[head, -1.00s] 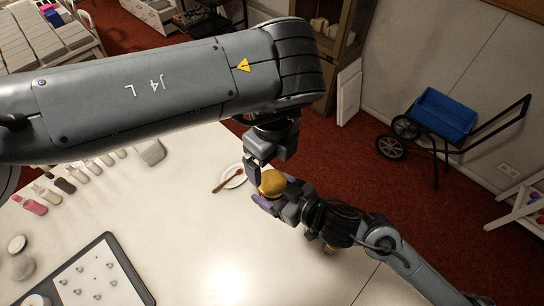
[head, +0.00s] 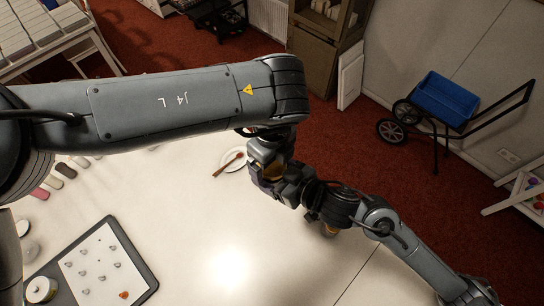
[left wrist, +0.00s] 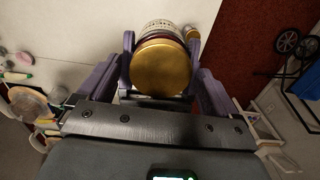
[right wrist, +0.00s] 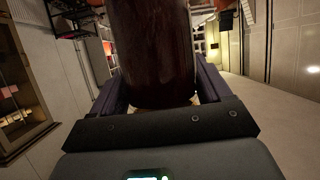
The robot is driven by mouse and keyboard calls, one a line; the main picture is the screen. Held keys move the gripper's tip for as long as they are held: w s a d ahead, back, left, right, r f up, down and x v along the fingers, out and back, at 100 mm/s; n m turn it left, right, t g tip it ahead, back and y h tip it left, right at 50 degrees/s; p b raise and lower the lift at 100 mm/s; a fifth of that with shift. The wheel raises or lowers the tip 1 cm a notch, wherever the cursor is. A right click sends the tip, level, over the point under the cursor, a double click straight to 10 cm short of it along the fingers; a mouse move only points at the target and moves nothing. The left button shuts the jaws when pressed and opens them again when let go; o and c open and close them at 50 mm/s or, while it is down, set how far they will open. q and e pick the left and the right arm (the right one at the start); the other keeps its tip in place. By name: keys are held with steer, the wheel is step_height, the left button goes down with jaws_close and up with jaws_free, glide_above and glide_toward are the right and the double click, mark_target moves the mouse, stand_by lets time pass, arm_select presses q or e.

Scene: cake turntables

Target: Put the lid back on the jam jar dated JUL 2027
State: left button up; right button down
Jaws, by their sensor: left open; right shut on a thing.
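A dark jam jar (right wrist: 155,50) is held between the fingers of my right gripper (right wrist: 158,85). A gold lid (left wrist: 160,68) sits at the top of the jar in the left wrist view, with a printed pale band past it; I cannot tell whether it is fully seated. The lid also shows in the head view (head: 273,172), partly hidden by the grippers. My left gripper (left wrist: 160,42) is open, with one purple finger on each side of the lid and jar. In the head view the two grippers meet near the table's far edge. No date is readable.
A dark-edged tray (head: 143,270) and a lidded jar (head: 40,289) are at lower left. The table's middle is clear.

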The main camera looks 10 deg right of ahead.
arm_select(q)
steer(key=c, duration=1.1)
steer(key=m, duration=0.6)
steer(key=shift+m, duration=0.4)
steer(key=o, duration=1.2)
steer(key=shift+r, duration=2.3)
